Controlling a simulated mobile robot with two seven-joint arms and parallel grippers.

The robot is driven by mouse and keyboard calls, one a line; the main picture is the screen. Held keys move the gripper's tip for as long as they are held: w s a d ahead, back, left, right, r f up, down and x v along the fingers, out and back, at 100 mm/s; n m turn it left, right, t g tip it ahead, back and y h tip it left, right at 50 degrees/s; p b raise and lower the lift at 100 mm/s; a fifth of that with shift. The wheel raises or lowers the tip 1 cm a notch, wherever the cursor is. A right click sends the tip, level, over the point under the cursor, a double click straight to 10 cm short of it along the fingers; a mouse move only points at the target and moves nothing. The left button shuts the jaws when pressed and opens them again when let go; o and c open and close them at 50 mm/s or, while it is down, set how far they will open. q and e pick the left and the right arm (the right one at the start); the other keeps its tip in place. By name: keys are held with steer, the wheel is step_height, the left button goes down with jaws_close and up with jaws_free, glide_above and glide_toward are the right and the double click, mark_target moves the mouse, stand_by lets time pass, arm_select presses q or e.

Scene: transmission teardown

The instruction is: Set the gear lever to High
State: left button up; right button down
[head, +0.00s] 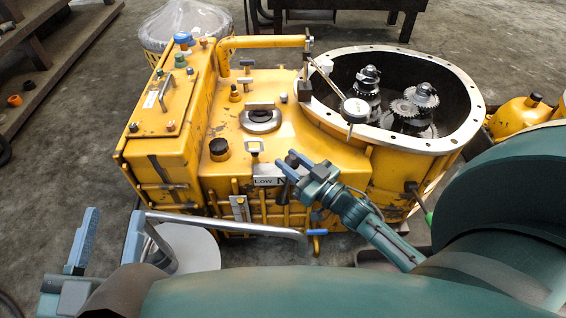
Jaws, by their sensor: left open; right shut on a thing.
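The yellow transmission housing (322,150) stands in front of me. On its near face is a shift plate (264,182) reading "Low" and then "N"; the rest of the plate is hidden by my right gripper. My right gripper (289,164) is at this plate, with its jaws shut on the dark gear lever (283,193), of which only a short part shows. The lever stands near the "N"; its exact position is hard to tell. My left gripper (115,213) is open and empty at the lower left, in front of the housing.
A bent silver bar (230,226) with a blue end crosses the housing's near side, beside a white disc (192,250). A wooden shelf (50,70) stands at left; the floor behind is partly clear.

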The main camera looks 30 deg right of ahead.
arm_select(q)
steer(key=r+m+h, duration=0.1)
steer(key=r+m+t+b, duration=0.1)
steer(key=r, duration=0.1)
steer(key=w+r+h+b, duration=0.1)
steer(key=shift+w+a+r+m+h, duration=0.1)
steer(key=shift+a+r+m+h, duration=0.05)
steer(key=shift+a+m+h, duration=0.2)
arm_select(e)
steer(key=d+m+t, duration=0.1)
steer(key=s+d+f+m, duration=0.1)
steer(key=d, duration=0.1)
steer(key=s+d+m+t, duration=0.1)
steer(key=shift+s+d+f+t, duration=0.15)
steer(key=shift+d+f+t, duration=0.15)
steer(key=shift+d, duration=0.05)
arm_select(q)
steer(key=shift+d, duration=0.1)
arm_select(e)
steer(key=c, duration=1)
jaws_free()
arm_select(q)
steer(key=f, duration=0.1)
steer(key=f+n+y+p, duration=0.1)
steer(key=s+f+n+g+y+p, duration=0.1)
steer(key=shift+d+f+n, duration=0.2)
steer(key=shift+d+n, duration=0.05)
arm_select(e)
steer(key=v, duration=1.3)
